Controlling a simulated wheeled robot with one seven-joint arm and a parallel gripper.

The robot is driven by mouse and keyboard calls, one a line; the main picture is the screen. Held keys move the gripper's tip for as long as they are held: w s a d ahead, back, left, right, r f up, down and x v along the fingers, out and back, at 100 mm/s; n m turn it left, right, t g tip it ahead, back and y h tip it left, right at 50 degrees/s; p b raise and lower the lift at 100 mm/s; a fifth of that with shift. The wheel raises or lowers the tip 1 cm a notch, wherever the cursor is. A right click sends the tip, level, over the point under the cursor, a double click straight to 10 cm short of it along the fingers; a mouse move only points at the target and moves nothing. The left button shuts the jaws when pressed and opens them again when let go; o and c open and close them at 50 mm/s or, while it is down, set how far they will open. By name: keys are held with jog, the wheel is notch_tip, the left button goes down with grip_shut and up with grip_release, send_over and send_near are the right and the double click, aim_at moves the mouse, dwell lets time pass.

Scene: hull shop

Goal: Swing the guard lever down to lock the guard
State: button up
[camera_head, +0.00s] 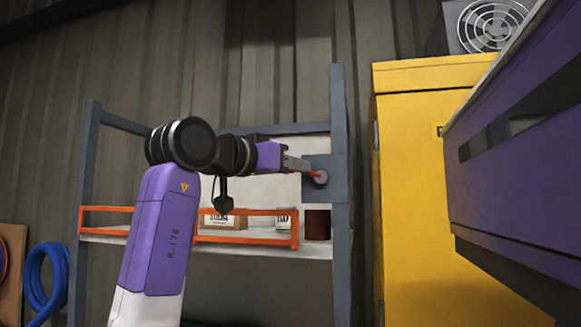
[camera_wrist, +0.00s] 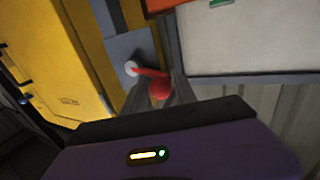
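The guard lever (camera_head: 309,173) is a short red bar on a pale round pivot, mounted on a grey plate (camera_head: 323,165) on the right shelf post. It points left from the pivot, close to level. In the wrist view the lever (camera_wrist: 150,72) ends in a red ball knob (camera_wrist: 159,90). My gripper (camera_head: 296,163) reaches it from the left. Its fingers (camera_wrist: 160,84) lie on both sides of the knob with no clear gap, so it looks shut on it. The orange guard (camera_head: 245,212) runs across the shelf front, below the lever.
The shelf (camera_head: 260,240) behind the guard holds cardboard boxes (camera_head: 224,219) and a dark red can (camera_head: 318,224). A yellow cabinet (camera_head: 430,200) stands close on the right. A purple slotted body (camera_head: 520,180) fills the right foreground. A blue hose (camera_head: 45,284) hangs at left.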

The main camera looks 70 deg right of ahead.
grip_shut()
jog(key=shift+s, duration=0.1)
dwell(1.1)
